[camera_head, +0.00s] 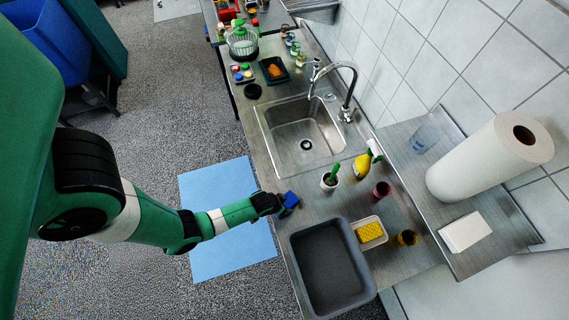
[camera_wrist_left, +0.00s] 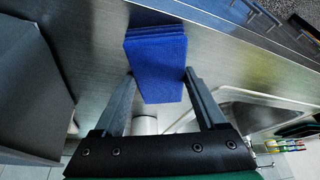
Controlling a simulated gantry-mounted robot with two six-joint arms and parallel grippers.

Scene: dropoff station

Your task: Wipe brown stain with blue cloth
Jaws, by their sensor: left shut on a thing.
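In the left wrist view the cloth (camera_wrist_left: 157,65) is a thick stack of blue layers between the two fingers (camera_wrist_left: 158,78). I cannot tell whether the cloth touches the counter. I see no brown stain in either view; the arm or cloth may hide it. My right gripper is not in view.
A grey tub (camera_head: 293,245) stands close below the gripper. The steel sink (camera_head: 291,146) and faucet (camera_head: 350,85) are above. A brush in a cup (camera_head: 329,181), a yellow bottle (camera_head: 362,164), a red cup (camera_head: 381,190) and a sponge tray (camera_head: 380,242) stand to the right.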

